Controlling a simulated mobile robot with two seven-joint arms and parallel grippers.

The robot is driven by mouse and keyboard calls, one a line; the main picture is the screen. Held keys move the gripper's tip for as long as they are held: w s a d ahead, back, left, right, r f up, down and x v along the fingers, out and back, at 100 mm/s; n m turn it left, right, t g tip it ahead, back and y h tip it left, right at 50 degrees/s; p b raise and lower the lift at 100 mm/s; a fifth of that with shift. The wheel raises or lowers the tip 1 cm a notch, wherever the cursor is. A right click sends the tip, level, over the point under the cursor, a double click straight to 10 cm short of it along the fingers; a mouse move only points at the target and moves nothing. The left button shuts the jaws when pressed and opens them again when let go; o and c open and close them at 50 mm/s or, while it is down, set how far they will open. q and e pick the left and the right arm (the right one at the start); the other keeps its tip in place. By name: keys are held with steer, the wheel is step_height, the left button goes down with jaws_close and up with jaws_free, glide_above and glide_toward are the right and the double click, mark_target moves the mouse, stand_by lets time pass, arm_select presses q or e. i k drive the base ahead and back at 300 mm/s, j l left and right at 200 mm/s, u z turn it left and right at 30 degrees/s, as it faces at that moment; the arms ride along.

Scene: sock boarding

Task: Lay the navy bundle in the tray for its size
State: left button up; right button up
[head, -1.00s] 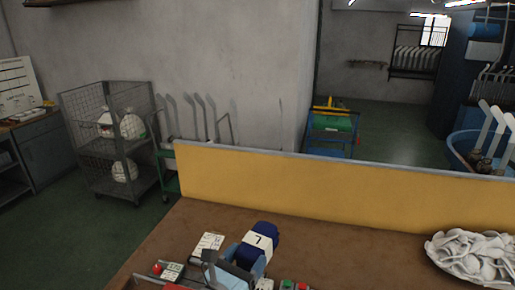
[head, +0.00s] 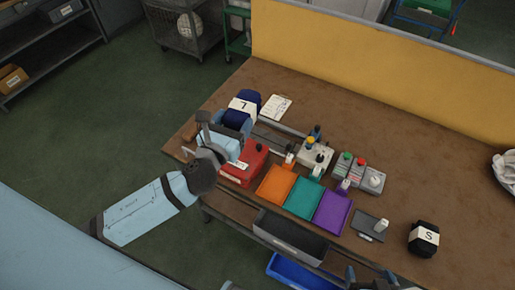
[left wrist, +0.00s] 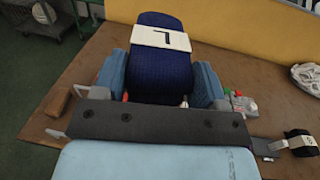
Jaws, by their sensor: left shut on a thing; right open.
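The navy bundle (head: 240,117) has a white band whose mark looks like an upside-down L. My left gripper (head: 233,126) is shut on it at the table's left part, behind the red box. In the left wrist view the navy bundle (left wrist: 162,68) sits between both blue fingers (left wrist: 160,80). I cannot tell its height above the table. An orange tray (head: 275,186), a teal tray (head: 304,198) and a purple tray (head: 333,212) lie in a row to its right, all empty. Their size marks are too small to read. My right gripper (head: 371,275) is open at the bottom edge, partly cut off.
A red box (head: 245,165) stands between my left gripper and the orange tray. Button boxes (head: 358,172) stand behind the trays. A black bundle marked S (head: 424,238) sits at the right. A yellow panel (head: 390,70) closes the table's back. A white card (head: 277,107) lies near the bundle.

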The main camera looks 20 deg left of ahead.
mark_target(278, 185)
steer(key=j+u, duration=0.1)
steer(key=u, duration=0.2)
steer(key=z, duration=1.35)
steer(key=i+l, duration=0.1)
steer(key=l, duration=0.3)
steer(key=i+l, duration=0.1)
steer(key=l, duration=0.3)
steer(key=i+l+z, duration=0.1)
steer(key=l, duration=0.35)
steer(key=i+l, duration=0.15)
steer(key=l, duration=0.25)
steer(key=i+l, duration=0.1)
steer(key=l, duration=0.3)
